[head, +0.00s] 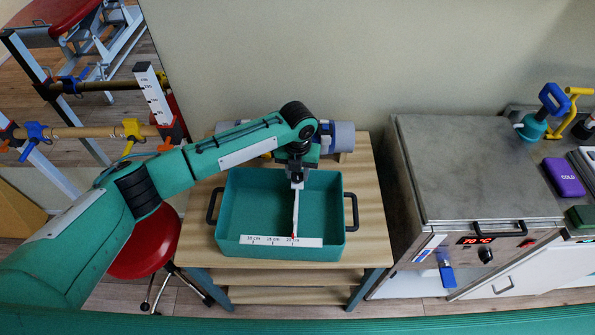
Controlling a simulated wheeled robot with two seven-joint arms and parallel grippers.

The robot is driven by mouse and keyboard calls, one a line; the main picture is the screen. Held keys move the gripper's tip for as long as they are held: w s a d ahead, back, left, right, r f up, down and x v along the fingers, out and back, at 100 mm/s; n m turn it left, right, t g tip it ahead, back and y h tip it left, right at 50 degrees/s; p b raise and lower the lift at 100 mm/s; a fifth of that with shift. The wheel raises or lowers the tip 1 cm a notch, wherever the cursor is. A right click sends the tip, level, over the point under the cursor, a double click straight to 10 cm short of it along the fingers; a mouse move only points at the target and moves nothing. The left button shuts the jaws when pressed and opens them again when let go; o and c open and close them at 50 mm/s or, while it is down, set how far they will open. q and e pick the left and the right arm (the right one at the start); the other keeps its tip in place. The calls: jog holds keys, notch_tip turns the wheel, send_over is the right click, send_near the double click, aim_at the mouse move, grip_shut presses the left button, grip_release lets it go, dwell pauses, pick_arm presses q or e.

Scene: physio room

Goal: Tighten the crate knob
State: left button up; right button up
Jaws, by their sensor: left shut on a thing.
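The teal crate (234,200) stands on a wooden table, with a dark handle at each side. A white scale (262,241) marked in centimetres runs along its front wall. My left gripper (296,182) is over the back part of the crate, pointing down. It is shut on a narrow white strip (295,210), which runs down toward the scale and has a red mark near its lower end. I cannot make out a knob on the crate; the gripper and wrist cover part of its back edge. My right gripper is not in view.
The wooden table (367,185) has bare strips around the crate. A grey-blue roller (342,136) lies behind it. A metal heater cabinet (460,165) showing 70 °C stands at the right. A red stool (148,247) stands at the left, below my arm.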

aim_at(298, 175)
pick_arm(q)
jog(key=o, duration=1)
jog(key=shift+c, duration=0.2)
notch_tip(298, 175, up, 14)
jog(key=b, duration=0.3)
jog(key=shift+f, duration=0.1)
